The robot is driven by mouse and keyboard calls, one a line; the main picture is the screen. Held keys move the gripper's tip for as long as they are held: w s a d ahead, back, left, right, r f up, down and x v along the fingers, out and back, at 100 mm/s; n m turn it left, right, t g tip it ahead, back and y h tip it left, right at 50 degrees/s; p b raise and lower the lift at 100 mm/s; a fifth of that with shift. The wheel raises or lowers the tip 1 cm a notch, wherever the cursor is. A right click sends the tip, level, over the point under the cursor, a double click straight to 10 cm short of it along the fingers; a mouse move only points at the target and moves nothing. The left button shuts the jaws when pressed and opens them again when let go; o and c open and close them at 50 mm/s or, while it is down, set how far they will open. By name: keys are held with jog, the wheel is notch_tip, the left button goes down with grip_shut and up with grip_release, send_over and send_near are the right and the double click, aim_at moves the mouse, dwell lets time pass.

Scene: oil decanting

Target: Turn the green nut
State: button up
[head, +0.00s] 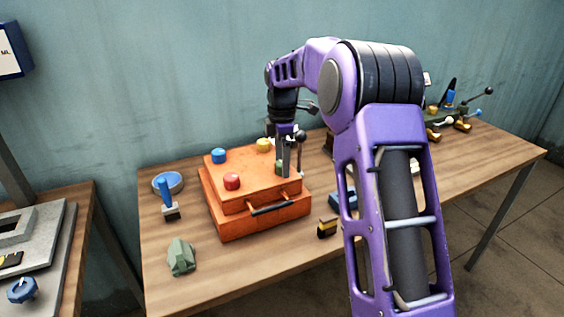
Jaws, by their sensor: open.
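An orange box (250,202) with a dark front handle stands on the wooden table. On its top are a blue nut (218,155), a red nut (231,181) and a yellow nut (263,145). The green nut (279,167) is at the right side of the top, partly hidden by my gripper. My gripper (285,168) points down at the green nut, with its fingers beside or around it; I cannot tell whether they touch it. The gripper is open.
A blue-handled tool (168,198), a round blue-rimmed dish (168,182) and a green faceted lump (181,257) lie left of the box. A black-and-yellow block (327,227) and a blue item (343,198) lie right. Levers (462,108) stand at the far right.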

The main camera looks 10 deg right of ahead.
grip_shut()
dwell(0.5)
